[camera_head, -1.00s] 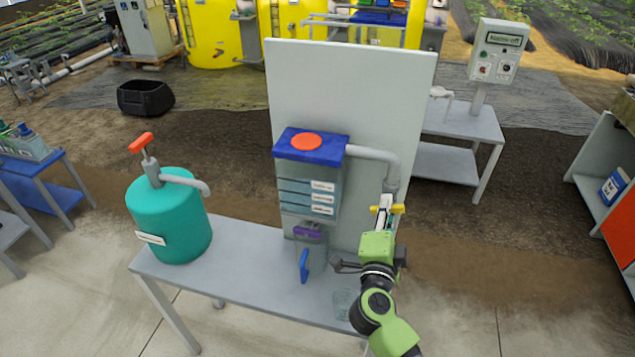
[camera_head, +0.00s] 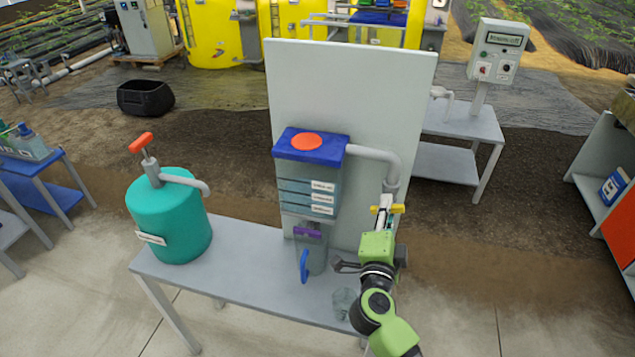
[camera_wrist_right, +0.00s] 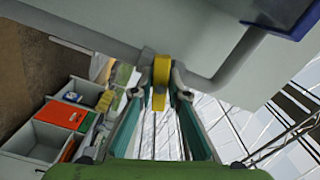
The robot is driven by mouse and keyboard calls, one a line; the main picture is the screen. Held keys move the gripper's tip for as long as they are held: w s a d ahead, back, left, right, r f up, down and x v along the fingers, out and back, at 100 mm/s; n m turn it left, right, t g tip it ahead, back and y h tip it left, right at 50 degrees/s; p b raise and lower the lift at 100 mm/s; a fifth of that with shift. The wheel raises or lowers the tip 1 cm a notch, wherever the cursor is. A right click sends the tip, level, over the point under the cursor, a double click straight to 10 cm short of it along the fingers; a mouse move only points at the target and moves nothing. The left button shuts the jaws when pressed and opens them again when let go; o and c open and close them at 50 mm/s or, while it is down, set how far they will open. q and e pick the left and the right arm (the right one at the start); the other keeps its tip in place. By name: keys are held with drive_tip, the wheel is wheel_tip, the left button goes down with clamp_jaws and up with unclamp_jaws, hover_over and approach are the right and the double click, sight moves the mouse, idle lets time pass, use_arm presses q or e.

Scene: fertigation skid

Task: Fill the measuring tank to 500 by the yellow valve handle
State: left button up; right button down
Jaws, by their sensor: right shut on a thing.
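The measuring tank (camera_head: 309,190) is a clear box with a blue lid and an orange disc on top, fixed to a grey upright panel. Several white labels mark its front, and bluish fill shows behind them; I cannot read the labels. A grey pipe runs from its top right down to the yellow valve handle (camera_head: 398,209). My right gripper (camera_head: 384,207) is at that handle. In the right wrist view, the fingers of my right gripper (camera_wrist_right: 160,92) are closed around the yellow handle (camera_wrist_right: 161,75). My left gripper is not in view.
A blue lever (camera_head: 304,266) and a purple part (camera_head: 307,232) sit below the tank. A clear cup (camera_head: 343,302) stands on the grey table (camera_head: 245,272) beside my right arm. A teal tank (camera_head: 170,222) with an orange-handled pump stands at the table's left end.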

drive_tip(key=shift+f, duration=0.1)
drive_tip(key=shift+f+m+b, duration=0.15)
drive_tip(key=shift+m+b, duration=0.35)
drive_tip(key=shift+m, duration=0.4)
drive_tip(key=m, duration=0.3)
drive_tip(key=shift+b, duration=0.4)
drive_tip(key=c, duration=1.9)
unclamp_jaws()
drive_tip(key=shift+r, duration=0.2)
drive_tip(key=shift+p+v, duration=1)
drive_tip(key=shift+v, duration=2.55)
